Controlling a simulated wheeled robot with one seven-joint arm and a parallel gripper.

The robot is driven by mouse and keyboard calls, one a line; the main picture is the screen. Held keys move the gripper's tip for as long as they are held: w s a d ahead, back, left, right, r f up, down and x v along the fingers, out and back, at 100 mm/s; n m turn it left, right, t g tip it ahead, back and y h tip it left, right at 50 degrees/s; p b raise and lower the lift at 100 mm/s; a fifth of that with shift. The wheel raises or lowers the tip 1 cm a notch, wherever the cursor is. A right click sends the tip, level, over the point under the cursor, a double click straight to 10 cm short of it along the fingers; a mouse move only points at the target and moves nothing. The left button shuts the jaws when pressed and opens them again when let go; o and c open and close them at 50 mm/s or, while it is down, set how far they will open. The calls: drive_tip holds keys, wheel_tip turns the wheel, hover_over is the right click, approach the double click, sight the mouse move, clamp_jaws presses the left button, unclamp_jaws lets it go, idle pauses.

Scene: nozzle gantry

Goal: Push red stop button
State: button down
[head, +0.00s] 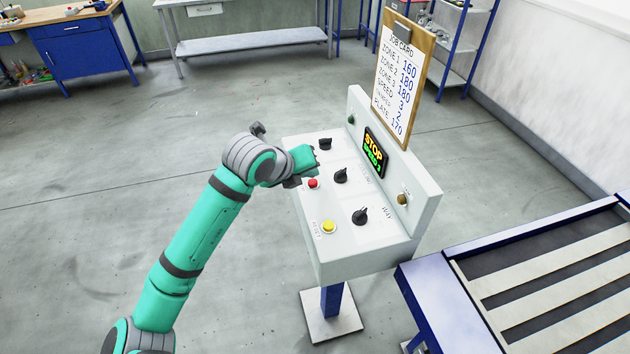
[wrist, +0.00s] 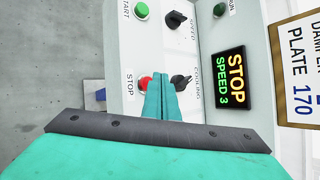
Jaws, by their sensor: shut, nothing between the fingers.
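The red stop button (head: 313,183) sits on the light grey control box's sloped top, near its left edge. In the wrist view the red button (wrist: 144,83) is beside the STOP label, and my fingers cover its right part. My gripper (wrist: 161,78) is shut and empty, its teal fingertips at the button's right edge and close to a black knob. In the head view my gripper (head: 303,158) is over the panel, just behind the button. I cannot tell whether the tips touch it. The display (wrist: 230,80) reads STOP SPEED 3.
A yellow button (head: 328,227) and black knobs (head: 341,175) share the panel. A green START button (wrist: 141,10) shows in the wrist view. A job card board (head: 402,78) stands behind. A slatted conveyor (head: 540,270) is at right. Floor at left is clear.

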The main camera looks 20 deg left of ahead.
sight(310, 185)
drive_tip(key=shift+r, duration=0.1)
wheel_tip(310, 185, up, 5)
drive_tip(key=shift+f, duration=0.1)
idle(0.5)
idle(0.6)
